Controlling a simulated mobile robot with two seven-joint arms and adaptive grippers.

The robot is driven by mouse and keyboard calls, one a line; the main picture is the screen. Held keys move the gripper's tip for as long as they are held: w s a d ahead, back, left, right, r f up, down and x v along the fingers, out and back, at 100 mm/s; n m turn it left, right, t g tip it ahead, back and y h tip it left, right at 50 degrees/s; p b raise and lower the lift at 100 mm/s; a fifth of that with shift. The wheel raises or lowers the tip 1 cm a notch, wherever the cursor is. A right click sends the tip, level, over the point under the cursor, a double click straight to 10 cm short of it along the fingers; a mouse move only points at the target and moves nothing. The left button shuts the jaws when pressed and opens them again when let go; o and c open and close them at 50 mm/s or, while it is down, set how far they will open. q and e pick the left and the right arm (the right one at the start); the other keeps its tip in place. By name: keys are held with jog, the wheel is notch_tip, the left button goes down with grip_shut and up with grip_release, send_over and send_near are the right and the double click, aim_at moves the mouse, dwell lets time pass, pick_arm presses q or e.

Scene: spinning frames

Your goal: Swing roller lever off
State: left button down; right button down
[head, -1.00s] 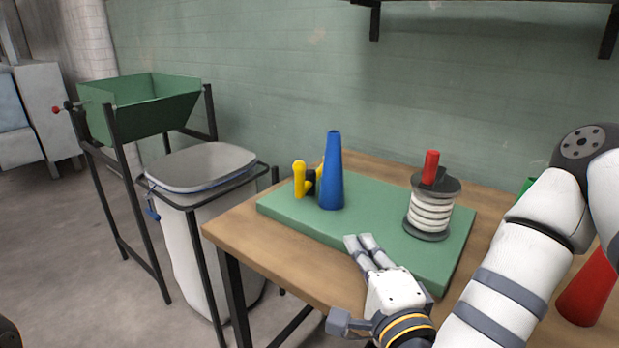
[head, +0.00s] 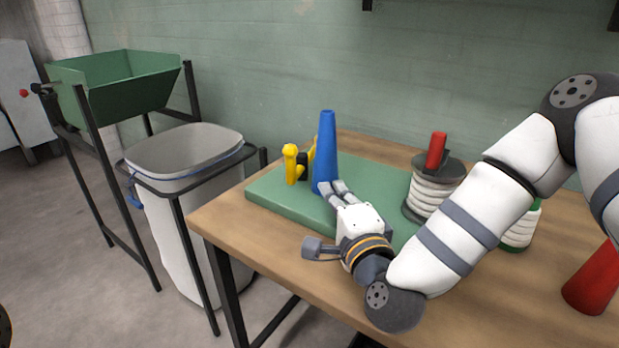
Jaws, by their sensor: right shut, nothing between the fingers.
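A yellow lever (head: 291,165) with a round knob on top stands at the left end of the green base (head: 268,198), with a dark part and another yellow piece beside it. A tall blue cone (head: 326,150) stands just to the right of the lever. A spool of white yarn (head: 428,190) with a red peg (head: 436,150) on top stands on the right of the base. My right gripper (head: 333,188) is shut and empty, its fingertips at the foot of the blue cone; I cannot tell whether they touch it. My left gripper is not in view.
The base lies on a wooden table (head: 232,227). A red cone (head: 594,278) and another white spool (head: 521,228) stand at the right.

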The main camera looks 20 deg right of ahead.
jog(key=w, duration=0.3)
jog(key=shift+w, duration=0.4)
jog(key=shift+w+a, duration=1.25)
jog(key=shift+w, duration=0.05)
